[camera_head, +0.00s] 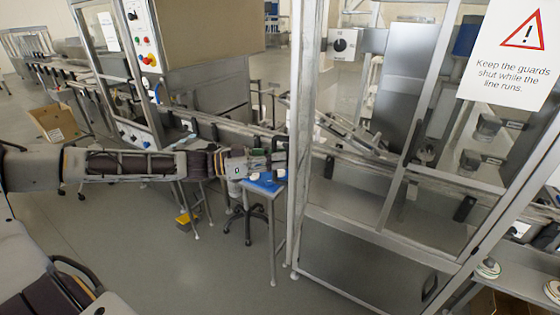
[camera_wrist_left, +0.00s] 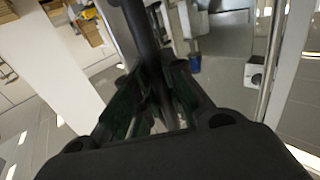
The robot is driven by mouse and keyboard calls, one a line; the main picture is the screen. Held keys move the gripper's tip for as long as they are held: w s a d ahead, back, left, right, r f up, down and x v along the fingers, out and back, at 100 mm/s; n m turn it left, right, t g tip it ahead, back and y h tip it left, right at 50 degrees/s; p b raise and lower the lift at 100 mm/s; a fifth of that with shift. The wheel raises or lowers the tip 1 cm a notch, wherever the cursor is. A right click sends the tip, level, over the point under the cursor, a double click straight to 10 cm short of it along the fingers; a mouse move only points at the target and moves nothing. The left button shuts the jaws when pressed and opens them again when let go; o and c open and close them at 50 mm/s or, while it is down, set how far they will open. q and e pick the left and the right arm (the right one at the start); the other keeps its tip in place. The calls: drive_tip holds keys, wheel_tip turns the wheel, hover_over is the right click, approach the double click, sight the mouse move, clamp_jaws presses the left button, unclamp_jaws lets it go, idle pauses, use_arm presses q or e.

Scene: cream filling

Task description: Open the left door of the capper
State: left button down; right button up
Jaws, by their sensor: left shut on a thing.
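The capper is a metal-framed cabinet with clear guard panels on the right of the head view. A pale upright frame edge (camera_head: 303,120) stands at its left side, and I cannot tell how far the left door is open. My left gripper (camera_head: 282,160) is at this edge, at about mid height. In the left wrist view its dark fingers (camera_wrist_left: 155,100) are closed around a dark upright bar (camera_wrist_left: 142,35), which looks like a door handle. The grip is partly hidden in the head view. My right gripper is not in view.
A small blue-topped stand (camera_head: 262,186) is just below my left gripper. A conveyor (camera_head: 345,150) runs through the machine. A control panel (camera_head: 145,40) with buttons stands at the left. A warning sign (camera_head: 512,55) hangs at the upper right. Grey floor lies open at the front left.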

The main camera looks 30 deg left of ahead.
use_arm(q)
drive_tip(key=shift+s+a+f+m+g+h+b, duration=0.1)
drive_tip(key=shift+a+m+g+h+b, duration=0.2)
drive_tip(key=shift+a, duration=0.45)
drive_tip(key=shift+w+a+f+m+g+h+b, duration=0.2)
drive_tip(key=shift+a+g, duration=0.25)
drive_tip(key=shift+a, duration=0.35)
drive_tip(key=shift+s+a+m+g+h+b, duration=0.2)
drive_tip(key=shift+a+m+g+b, duration=0.15)
drive_tip(key=shift+a, duration=0.4)
drive_tip(key=c, duration=1.7)
unclamp_jaws()
drive_tip(key=shift+c, duration=0.2)
drive_tip(key=shift+a+r, duration=0.15)
drive_tip(key=shift+r, duration=0.05)
drive_tip(key=shift+a, duration=0.1)
drive_tip(key=shift+v, duration=5.95)
